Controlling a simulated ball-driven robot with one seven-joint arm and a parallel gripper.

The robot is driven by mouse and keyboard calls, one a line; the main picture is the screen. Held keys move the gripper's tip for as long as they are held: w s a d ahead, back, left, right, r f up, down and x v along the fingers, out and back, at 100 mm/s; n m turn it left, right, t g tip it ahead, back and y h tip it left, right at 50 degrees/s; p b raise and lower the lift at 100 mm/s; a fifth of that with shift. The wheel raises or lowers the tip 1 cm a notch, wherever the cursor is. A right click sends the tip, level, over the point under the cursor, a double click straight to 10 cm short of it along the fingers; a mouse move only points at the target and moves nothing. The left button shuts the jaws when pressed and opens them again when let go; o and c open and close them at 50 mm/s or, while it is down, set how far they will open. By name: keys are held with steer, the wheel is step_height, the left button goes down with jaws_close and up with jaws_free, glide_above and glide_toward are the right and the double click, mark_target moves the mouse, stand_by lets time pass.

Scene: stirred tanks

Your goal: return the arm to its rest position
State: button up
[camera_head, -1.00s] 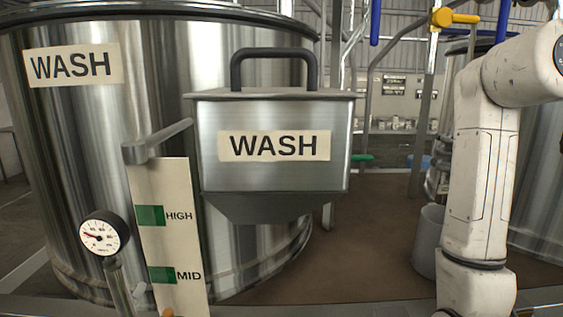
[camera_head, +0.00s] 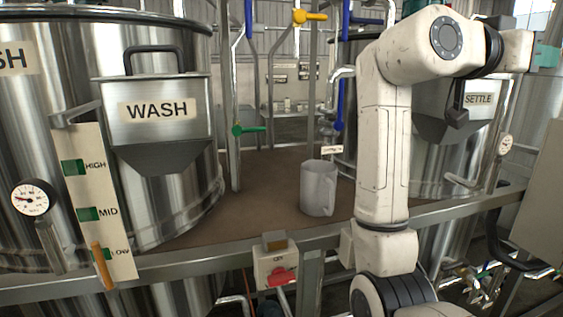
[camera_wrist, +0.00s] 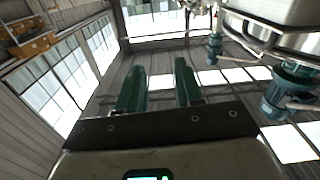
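My arm stands at the right of the head view, its white links rising from the lower right and bending right at the top. At the right edge, the teal end of my gripper (camera_head: 547,55) shows only in part. In the wrist view, the two teal fingers of my gripper (camera_wrist: 160,78) stand apart with nothing between them, against the roof and windows. The gripper is open and empty.
The WASH tank (camera_head: 80,60) with its hopper (camera_head: 158,135) and level board (camera_head: 95,190) stands left. A grey mug-like container (camera_head: 318,188) stands on the brown floor behind a metal rail (camera_head: 210,262) with a red-handled box (camera_head: 276,268). The SETTLE hopper (camera_head: 470,100) is behind my arm.

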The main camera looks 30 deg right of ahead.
steer(key=w+a+f+n+t+y, duration=0.2)
steer(key=w+f+n+t, duration=0.15)
steer(key=f, duration=0.95)
steer(key=w+a+f+n+t+y+p, duration=0.1)
steer(key=w+a+f+n+t+y, duration=0.3)
steer(key=f, duration=0.8)
steer(key=w+a+f+n+t+y, duration=0.15)
steer(key=f+n, duration=0.35)
steer(key=f, duration=0.8)
steer(key=s+a+f+n+g+y, duration=0.1)
steer(key=s+a+f+n+y, duration=0.1)
steer(key=s+a+f, duration=0.35)
steer(key=s+a+f+n+y+p, duration=0.1)
steer(key=s+a+f+n+y, duration=0.15)
steer(key=f, duration=0.65)
steer(key=s+a+f+n+g+y, duration=0.1)
steer(key=s+a+f+y, duration=0.2)
steer(key=s+a+f, duration=0.35)
steer(key=s+a+f+n+g+y, duration=0.1)
steer(key=s+a+f+g+y, duration=0.1)
steer(key=s+a+f, duration=0.2)
steer(key=s+f, duration=0.1)
steer(key=s, duration=0.2)
steer(key=shift+a+f+n+p, duration=0.25)
steer(key=shift+f+n+p, duration=0.05)
steer(key=shift+f+p, duration=0.05)
steer(key=shift+s, duration=0.1)
